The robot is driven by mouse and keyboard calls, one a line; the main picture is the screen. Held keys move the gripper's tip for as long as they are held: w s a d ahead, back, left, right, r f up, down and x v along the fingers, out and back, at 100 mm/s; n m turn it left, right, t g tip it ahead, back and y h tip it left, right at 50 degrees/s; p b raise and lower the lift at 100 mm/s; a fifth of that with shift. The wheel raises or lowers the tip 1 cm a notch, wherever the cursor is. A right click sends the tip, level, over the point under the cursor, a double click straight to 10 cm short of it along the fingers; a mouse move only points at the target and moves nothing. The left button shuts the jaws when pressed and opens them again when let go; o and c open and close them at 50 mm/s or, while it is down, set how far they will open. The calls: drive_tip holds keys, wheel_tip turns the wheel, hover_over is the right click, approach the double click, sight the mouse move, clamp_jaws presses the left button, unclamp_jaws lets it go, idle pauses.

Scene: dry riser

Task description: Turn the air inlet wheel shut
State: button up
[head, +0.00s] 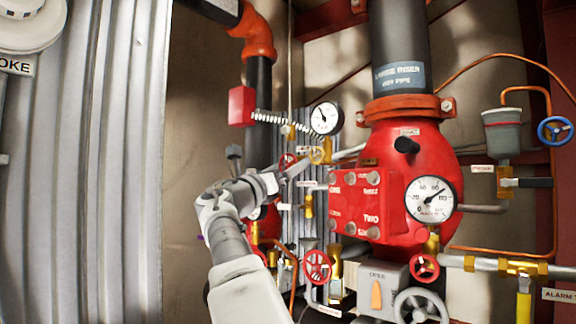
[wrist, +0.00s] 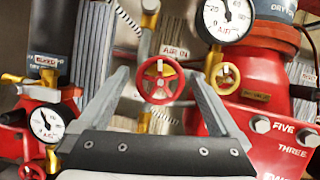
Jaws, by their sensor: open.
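The air inlet wheel (wrist: 160,82) is a small red handwheel with a yellow hub, below an "AIR IN" label (wrist: 174,51) in the wrist view. In the head view the red wheel (head: 287,160) is small and partly hidden by my gripper. My gripper (head: 287,172) is open and empty. In the wrist view its two grey fingers (wrist: 159,76) stand to the left and right of the wheel, with gaps on both sides. I cannot tell how far the fingertips are from the wheel in depth.
A yellow wheel (wrist: 225,75) sits close to the right finger, with a gauge (wrist: 228,18) above it. The red valve body (head: 395,190) stands to the right. Another gauge (wrist: 47,124) is at lower left. Other red wheels (head: 317,266) are lower down. Corrugated metal (head: 90,160) stands at left.

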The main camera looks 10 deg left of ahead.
drive_tip(key=c, duration=1.4)
drive_tip(key=shift+a+r+m+h+p, duration=0.1)
drive_tip(key=shift+r+m+h+p, duration=0.15)
drive_tip(key=shift+m+p, duration=0.65)
drive_tip(key=shift+f+m+g+h, duration=0.2)
drive_tip(key=shift+m+g+h, duration=0.5)
drive_tip(key=shift+m, duration=0.7)
drive_tip(key=o, duration=1.4)
